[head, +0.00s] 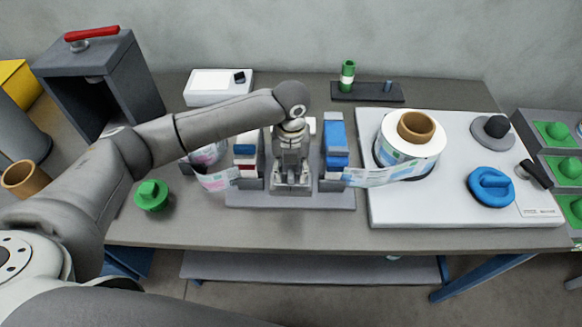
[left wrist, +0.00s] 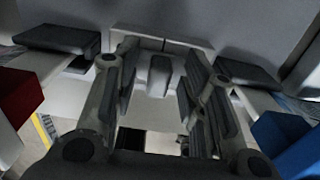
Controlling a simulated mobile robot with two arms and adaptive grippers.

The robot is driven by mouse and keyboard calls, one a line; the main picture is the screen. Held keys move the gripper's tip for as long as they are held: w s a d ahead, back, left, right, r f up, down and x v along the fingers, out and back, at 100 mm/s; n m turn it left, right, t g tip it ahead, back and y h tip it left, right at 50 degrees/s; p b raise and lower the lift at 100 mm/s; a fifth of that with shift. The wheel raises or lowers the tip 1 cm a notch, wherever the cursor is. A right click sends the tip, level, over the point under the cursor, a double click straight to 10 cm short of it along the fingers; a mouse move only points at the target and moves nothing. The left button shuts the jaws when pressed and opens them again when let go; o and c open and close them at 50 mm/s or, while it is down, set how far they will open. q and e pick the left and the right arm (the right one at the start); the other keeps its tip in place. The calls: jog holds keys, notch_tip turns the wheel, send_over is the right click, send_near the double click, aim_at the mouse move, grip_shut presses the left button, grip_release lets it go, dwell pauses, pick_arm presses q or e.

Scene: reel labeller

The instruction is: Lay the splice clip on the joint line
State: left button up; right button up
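My left gripper (head: 291,184) points down over the middle of the splicing fixture (head: 240,199), between its two clamps. In the left wrist view its two fingers (left wrist: 158,110) stand apart, with a pale part and a rounded grey piece (left wrist: 159,76) seen between them. I cannot tell whether that piece is the splice clip or part of the fixture. The joint line is hidden under the gripper in the head view. A printed label strip (head: 378,176) runs from the right clamp (head: 335,135) to the reel. The left clamp (head: 246,160) has another strip (head: 215,181) beside it. My right gripper is not in view.
A reel (head: 409,147) with a brown core sits on a white board (head: 400,217) at right, near a blue knob (head: 491,186). A green knob (head: 151,195) stands front left. A white tray (head: 205,87) and a dark holder (head: 367,92) with a green cylinder (head: 347,74) are behind.

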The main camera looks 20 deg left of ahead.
aim_at(291, 171)
pick_arm(q)
notch_tip(291, 171, up, 12)
jog(key=b, duration=0.2)
jog(key=shift+r, duration=0.2)
dwell(0.7)
